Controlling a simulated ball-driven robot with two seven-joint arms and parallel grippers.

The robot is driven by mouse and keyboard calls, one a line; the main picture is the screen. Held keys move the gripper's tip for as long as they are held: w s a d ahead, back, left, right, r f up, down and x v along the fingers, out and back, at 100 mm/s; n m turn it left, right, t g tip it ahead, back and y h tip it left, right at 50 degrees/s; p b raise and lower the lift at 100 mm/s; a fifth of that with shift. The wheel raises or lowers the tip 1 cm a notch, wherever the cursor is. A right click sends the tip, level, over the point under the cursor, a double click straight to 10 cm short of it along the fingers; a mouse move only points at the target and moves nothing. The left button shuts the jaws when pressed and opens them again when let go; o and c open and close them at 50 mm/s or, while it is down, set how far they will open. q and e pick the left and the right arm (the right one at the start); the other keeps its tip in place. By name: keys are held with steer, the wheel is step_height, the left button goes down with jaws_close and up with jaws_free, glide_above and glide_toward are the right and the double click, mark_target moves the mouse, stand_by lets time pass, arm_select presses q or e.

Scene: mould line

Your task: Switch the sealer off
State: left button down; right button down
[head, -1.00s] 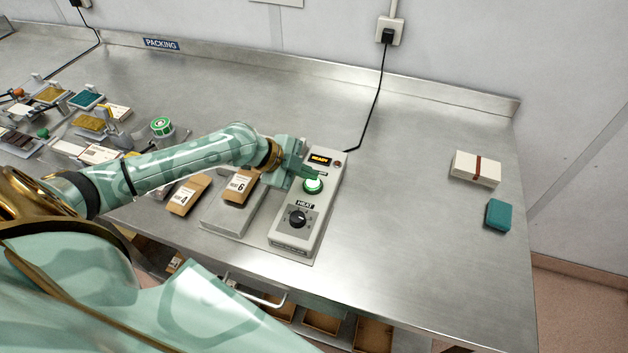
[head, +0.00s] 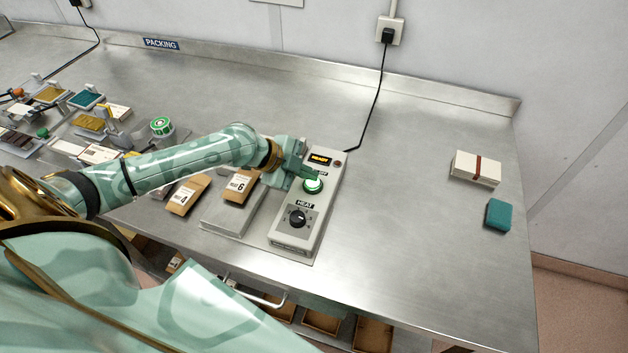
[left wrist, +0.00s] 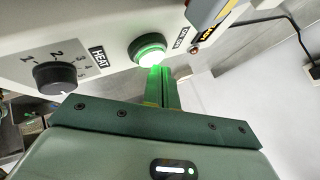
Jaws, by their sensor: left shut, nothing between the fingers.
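The sealer (head: 293,237) is a grey control box on the steel bench. Its display (head: 320,159) is lit and reads READY. Below the display is a round button (head: 313,186), glowing green; it also shows lit in the left wrist view (left wrist: 149,52). Below that is the black HEAT knob (head: 297,218), also large in the left wrist view (left wrist: 55,78). My left gripper (head: 314,176) is shut and empty, with its fingertips at the button's edge. In the left wrist view the closed fingers (left wrist: 160,86) reach to the button; I cannot tell whether they touch it. My right gripper is not in view.
Brown packets marked 6 (head: 238,188) and 4 (head: 188,195) lie left of the sealer. A black cord (head: 380,95) runs to the wall socket (head: 390,32). A banded white stack (head: 476,168) and teal block (head: 499,214) lie right. The bench between is clear.

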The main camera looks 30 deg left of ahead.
mark_target(308, 183)
arm_select(q)
steer(key=shift+f, duration=0.35)
steer(key=shift+r, duration=0.45)
steer(key=shift+r+p, duration=0.1)
steer(key=shift+p, duration=0.25)
step_height(308, 183, up, 6)
steer(key=p, duration=0.5)
